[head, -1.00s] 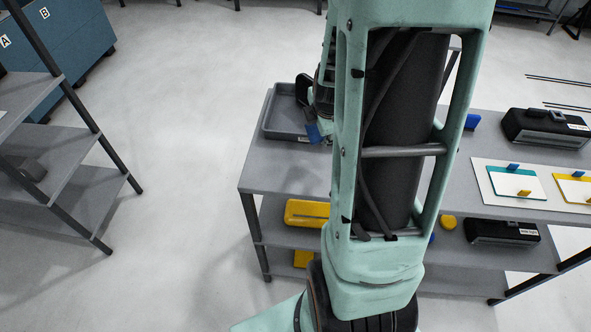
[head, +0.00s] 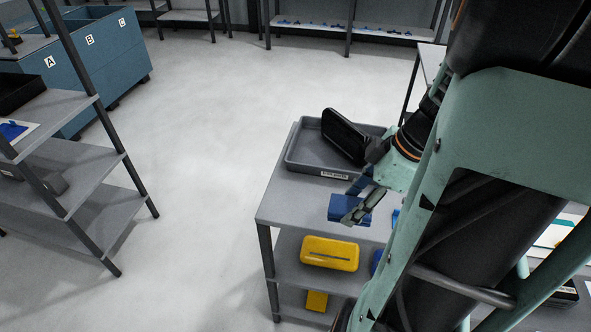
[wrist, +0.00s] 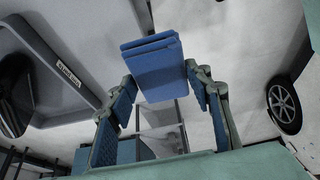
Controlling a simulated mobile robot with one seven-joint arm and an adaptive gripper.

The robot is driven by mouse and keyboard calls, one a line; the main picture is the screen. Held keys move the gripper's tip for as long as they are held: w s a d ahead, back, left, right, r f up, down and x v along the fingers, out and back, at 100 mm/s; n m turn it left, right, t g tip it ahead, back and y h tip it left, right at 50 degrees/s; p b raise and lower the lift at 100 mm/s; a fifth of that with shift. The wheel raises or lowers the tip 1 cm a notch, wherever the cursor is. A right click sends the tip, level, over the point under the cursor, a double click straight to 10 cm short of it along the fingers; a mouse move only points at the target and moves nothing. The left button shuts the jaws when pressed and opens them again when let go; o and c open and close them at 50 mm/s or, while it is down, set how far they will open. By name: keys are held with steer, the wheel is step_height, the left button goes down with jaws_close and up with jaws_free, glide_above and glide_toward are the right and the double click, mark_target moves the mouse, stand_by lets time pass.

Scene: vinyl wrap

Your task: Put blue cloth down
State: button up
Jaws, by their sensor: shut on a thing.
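The blue cloth (head: 345,208) is a small folded block in my gripper (head: 362,200). In the head view it appears over the front part of the grey table top (head: 285,205), just in front of the grey tray; its height above the top is hard to tell. In the wrist view the cloth (wrist: 158,70) sits between the two fingertips of my gripper (wrist: 163,82), which are shut on it, with its far end sticking out past them. The floor shows beyond it there.
The grey tray (head: 300,165) holds a black device (head: 345,135) leaning up. A yellow case (head: 330,253) lies on the lower shelf, with a smaller yellow thing (head: 317,300) below. A shelf rack (head: 75,180) stands left; open floor (head: 205,170) lies between.

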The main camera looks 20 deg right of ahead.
steer(key=w+f+p, duration=0.1)
steer(key=w+f, duration=0.2)
steer(key=w, duration=0.1)
steer(key=w+f+p, duration=0.1)
steer(key=w+f, duration=0.1)
steer(key=w, duration=0.2)
steer(key=w+f+p, duration=0.1)
steer(key=w+f, duration=0.2)
steer(key=w, duration=0.2)
steer(key=shift+a+f, duration=0.35)
steer(key=f, duration=0.2)
steer(key=w+f, duration=0.1)
steer(key=f, duration=0.1)
steer(key=o, duration=1.2)
steer(key=shift+p, duration=0.5)
steer(key=b+v, duration=0.2)
steer(key=v, duration=0.8)
steer(key=shift+d+r, duration=0.15)
steer(key=shift+d, duration=0.2)
steer(key=shift+s, duration=0.1)
